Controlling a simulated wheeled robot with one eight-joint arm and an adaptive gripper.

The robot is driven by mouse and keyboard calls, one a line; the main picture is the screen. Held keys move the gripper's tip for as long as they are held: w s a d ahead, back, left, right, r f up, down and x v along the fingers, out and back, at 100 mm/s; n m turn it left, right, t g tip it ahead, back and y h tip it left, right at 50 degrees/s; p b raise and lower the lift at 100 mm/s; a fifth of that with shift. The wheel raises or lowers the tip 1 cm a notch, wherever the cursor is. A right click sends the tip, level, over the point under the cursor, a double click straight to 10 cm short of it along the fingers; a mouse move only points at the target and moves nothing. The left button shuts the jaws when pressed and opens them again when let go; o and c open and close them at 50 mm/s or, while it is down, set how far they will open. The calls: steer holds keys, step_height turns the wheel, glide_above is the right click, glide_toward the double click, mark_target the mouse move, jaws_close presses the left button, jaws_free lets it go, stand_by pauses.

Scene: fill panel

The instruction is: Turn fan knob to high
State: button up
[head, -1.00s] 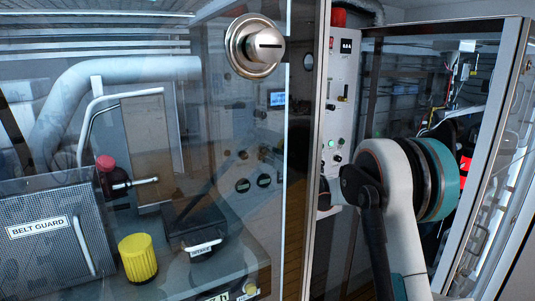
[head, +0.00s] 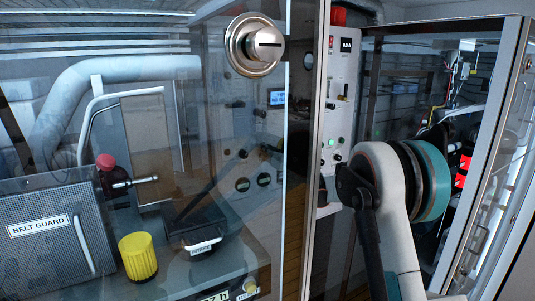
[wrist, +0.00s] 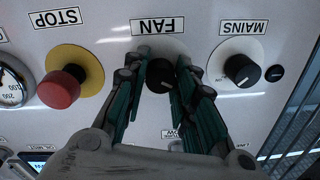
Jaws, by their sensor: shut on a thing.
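The black fan knob (wrist: 160,75) sits below the upside-down FAN label (wrist: 158,26) in the wrist view. My gripper (wrist: 161,68) has its two teal fingers on either side of the knob and is shut on it. A small light mark shows on the knob's lower part, but its exact setting is hard to read. A partly covered label lies below the knob, between the fingers. In the head view the grey panel (head: 341,95) stands behind my arm, and my fingers and the fan knob cannot be made out there.
In the wrist view, the red STOP button (wrist: 60,89) is left of the fan knob and the MAINS knob (wrist: 241,69) is right. In the head view, a glass door with a round metal handle (head: 254,46) stands left of the panel. A glass-framed cabinet (head: 500,110) is at right.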

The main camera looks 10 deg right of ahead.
steer(key=m+b, duration=0.1)
steer(key=m, duration=0.1)
steer(key=shift+f+m+b, duration=0.1)
steer(key=shift+m+b, duration=0.25)
steer(key=shift+m, duration=0.05)
steer(key=shift+m+t+h+b, duration=0.35)
steer(key=shift+m+b, duration=2.05)
steer(key=shift+m, duration=8.4)
steer(key=o, duration=1.1)
